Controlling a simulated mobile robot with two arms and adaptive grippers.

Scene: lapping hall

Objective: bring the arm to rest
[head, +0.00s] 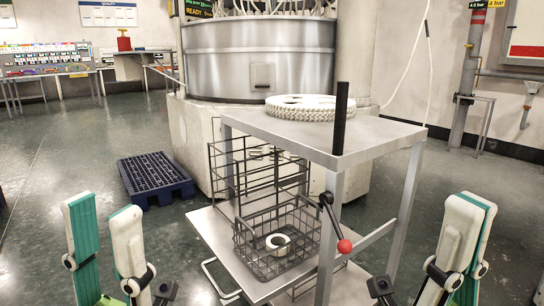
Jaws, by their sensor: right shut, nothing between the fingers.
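My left gripper (102,208) is at the lower left, fingers up, with a clear gap between its two white and green fingers and nothing between them. My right gripper (472,208) is at the lower right, fingers up and together, with nothing held. Both are apart from the metal stand (340,135) between them. The lower parts of both arms are cut off by the bottom edge.
On the stand lies a white toothed disc (304,107). Its lower shelf holds a wire basket (262,262) with a pale ring (278,243). A red-knobbed lever (344,246) sticks out in front. A blue pallet (154,178) lies behind left. Open floor lies left.

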